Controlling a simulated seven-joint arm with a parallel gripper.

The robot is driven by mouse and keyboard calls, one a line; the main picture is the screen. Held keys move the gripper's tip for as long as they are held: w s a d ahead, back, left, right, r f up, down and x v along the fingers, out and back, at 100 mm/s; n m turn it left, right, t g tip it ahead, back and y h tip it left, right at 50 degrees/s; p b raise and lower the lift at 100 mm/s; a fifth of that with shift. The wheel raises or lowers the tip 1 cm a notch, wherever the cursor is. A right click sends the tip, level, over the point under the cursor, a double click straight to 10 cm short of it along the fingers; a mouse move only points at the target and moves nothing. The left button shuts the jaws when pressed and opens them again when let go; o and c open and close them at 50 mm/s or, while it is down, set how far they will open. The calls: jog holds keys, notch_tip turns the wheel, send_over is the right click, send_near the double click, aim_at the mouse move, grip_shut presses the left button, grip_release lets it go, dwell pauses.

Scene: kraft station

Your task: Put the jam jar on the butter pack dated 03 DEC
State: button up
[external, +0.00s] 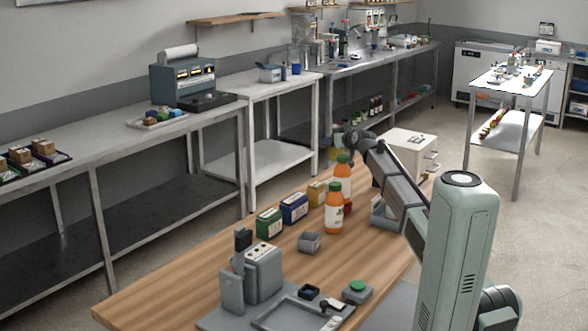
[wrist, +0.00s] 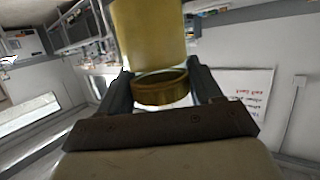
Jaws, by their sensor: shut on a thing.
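My gripper (wrist: 160,82) is shut on a jar with a gold lid (wrist: 162,90) and a yellow body (wrist: 150,35), seen close up in the wrist view. In the external view, my gripper (external: 340,142) is raised above the far part of the wooden table, and the jar is mostly hidden there. A green pack (external: 269,223), a blue pack (external: 294,208) and a yellow pack (external: 317,192) stand in a row on the table, below and to the left of my gripper. Any printed dates are too small to read.
Two orange bottles (external: 334,210) stand right of the packs. A small grey box (external: 309,242) sits in front. A grey device (external: 262,272), a tray (external: 305,313) and a green-button box (external: 357,290) are at the near end. A beige cabinet (external: 405,155) stands behind. The table's left part is clear.

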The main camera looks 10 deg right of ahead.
jog(key=shift+f, duration=4.25)
jog(key=o, duration=1.3)
jog(key=shift+f, duration=0.15)
jog(key=shift+o, duration=0.2)
jog(key=s+d+r, duration=0.1)
jog(key=s+r, duration=0.3)
jog(key=r, duration=0.4)
jog(key=shift+s+r, duration=0.35)
jog(key=shift+r, duration=0.05)
